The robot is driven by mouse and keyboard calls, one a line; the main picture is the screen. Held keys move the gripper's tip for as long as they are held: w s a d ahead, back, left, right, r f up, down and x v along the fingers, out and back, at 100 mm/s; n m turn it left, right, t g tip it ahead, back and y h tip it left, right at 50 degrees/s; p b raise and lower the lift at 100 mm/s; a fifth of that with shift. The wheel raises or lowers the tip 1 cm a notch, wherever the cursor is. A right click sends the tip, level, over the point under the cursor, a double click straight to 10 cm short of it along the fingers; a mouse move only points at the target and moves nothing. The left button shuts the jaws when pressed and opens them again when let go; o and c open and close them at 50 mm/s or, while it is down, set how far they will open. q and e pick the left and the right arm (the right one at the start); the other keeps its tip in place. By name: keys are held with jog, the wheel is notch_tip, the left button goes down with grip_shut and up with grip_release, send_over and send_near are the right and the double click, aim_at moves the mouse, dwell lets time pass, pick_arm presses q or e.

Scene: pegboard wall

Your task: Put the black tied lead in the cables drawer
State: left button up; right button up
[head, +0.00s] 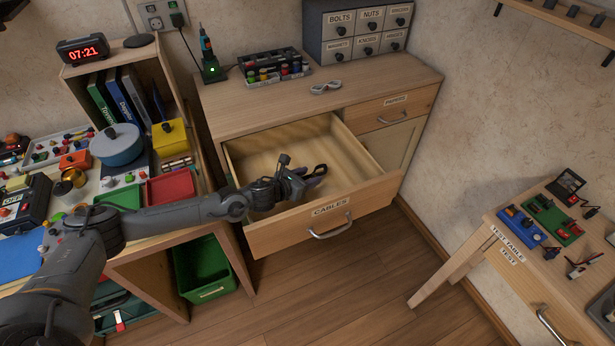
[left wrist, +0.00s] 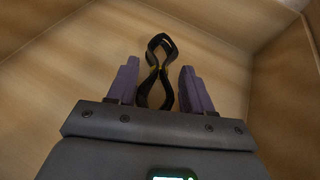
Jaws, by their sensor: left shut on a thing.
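The cables drawer (head: 330,208) is pulled open, and its label reads CABLES. My left gripper (head: 312,176) reaches in over the open drawer from the left. In the left wrist view the black tied lead (left wrist: 160,48) is a figure-eight loop with a yellow tie at its middle. It sits between the two fingers of my left gripper (left wrist: 160,85), which is shut on it, with the drawer's wooden inside behind. Whether the lead touches the drawer floor cannot be told. My right gripper is not in view.
The closed papers drawer (head: 395,118) is right of the open one. A test table (head: 500,240) stands at the right. A green bin (head: 205,270) sits under the left bench. The drawer's inside looks otherwise bare.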

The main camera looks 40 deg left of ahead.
pick_arm(q)
jog(key=o, duration=1.1)
jog(key=shift+c, duration=0.2)
jog(key=shift+r, duration=0.15)
jog(key=shift+r+p, duration=0.2)
jog(key=shift+p, duration=0.1)
jog(key=p+v, duration=0.3)
jog(key=v, duration=0.9)
jog(key=shift+r, duration=0.25)
